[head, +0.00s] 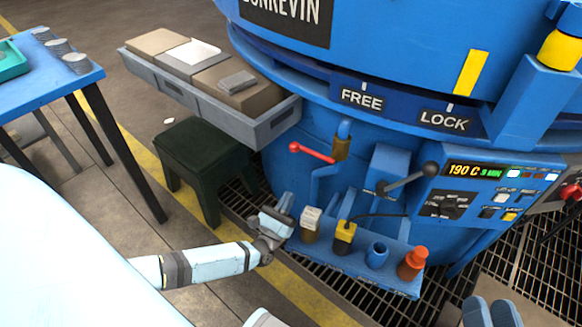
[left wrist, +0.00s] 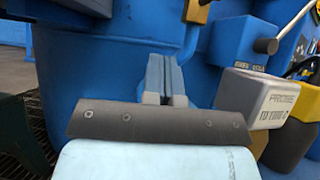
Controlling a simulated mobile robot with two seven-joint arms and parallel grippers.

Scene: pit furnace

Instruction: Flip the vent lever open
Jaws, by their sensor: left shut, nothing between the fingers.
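The small box label is unreadable, so I cannot tell which is the vent lever. My left gripper (head: 285,203) is shut and empty, below the red handle and apart from both levers. Its closed fingers (left wrist: 164,74) point at the blue furnace wall. My right gripper (head: 491,312) is partly cut off at the bottom edge.
A blue shelf (head: 330,262) holds a white-topped probe (head: 310,218), a yellow block (head: 345,232), a blue cup (head: 377,252) and an orange item (head: 412,262). A control panel (head: 480,190) is to the right. A dark green stool (head: 205,155) and a grey tray (head: 270,128) stand left.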

